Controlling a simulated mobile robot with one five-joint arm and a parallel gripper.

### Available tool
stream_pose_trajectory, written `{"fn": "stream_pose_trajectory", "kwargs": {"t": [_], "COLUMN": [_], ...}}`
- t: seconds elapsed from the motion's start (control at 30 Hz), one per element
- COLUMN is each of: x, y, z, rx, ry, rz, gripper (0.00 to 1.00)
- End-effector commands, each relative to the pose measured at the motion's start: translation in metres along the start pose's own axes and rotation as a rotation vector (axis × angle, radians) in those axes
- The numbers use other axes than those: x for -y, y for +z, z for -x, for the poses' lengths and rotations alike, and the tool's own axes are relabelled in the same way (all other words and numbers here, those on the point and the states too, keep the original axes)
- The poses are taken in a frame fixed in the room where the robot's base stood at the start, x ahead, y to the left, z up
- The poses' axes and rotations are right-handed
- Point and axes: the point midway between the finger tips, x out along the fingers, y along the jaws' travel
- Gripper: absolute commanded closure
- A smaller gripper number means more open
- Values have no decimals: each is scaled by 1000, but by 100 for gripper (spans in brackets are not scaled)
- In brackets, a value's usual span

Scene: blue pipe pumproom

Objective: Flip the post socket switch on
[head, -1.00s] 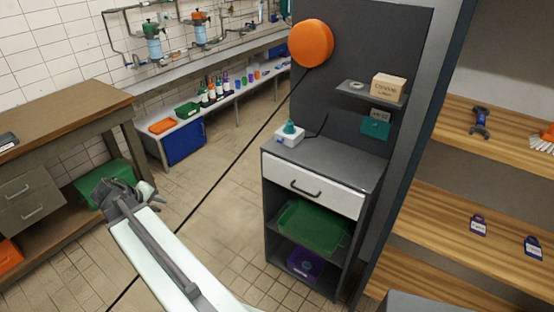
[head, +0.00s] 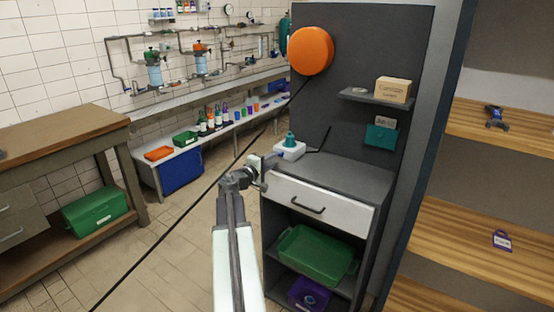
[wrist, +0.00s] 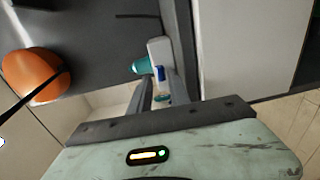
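The post socket (head: 289,150) is a small white box on the left end of the grey cabinet top, with a teal plug (head: 290,138) standing on it. In the wrist view the white socket (wrist: 157,48) shows beyond my fingertips, with the teal plug (wrist: 142,66) to its left. A small blue switch (wrist: 161,73) sits on the socket face, seen between my fingers. My gripper (head: 264,163) is just left of and in front of the socket. In the wrist view the fingers (wrist: 161,85) are apart with a gap between them. I cannot tell whether they touch the socket.
The cabinet has a white drawer (head: 320,202) and a green bin (head: 316,254) below. An orange reel (head: 311,50) hangs on the dark panel, with a black cable running down across the room. A small shelf (head: 362,97) holds a box. Open floor lies left of the cabinet.

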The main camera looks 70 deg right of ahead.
Motion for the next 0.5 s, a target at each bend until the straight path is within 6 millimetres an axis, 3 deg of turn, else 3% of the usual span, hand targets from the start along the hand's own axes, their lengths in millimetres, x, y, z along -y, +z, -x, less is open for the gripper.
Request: {"fn": "stream_pose_trajectory", "kwargs": {"t": [0.1, 0.2, 0.43, 0.5], "x": [1, 0, 0, 0], "y": [-1, -1, 0, 0], "z": [-25, -35, -36, -36], "rx": [2, 1, 0, 0], "ry": [0, -1, -1, -1], "rz": [0, -1, -1, -1], "gripper": [78, 78, 78, 94]}}
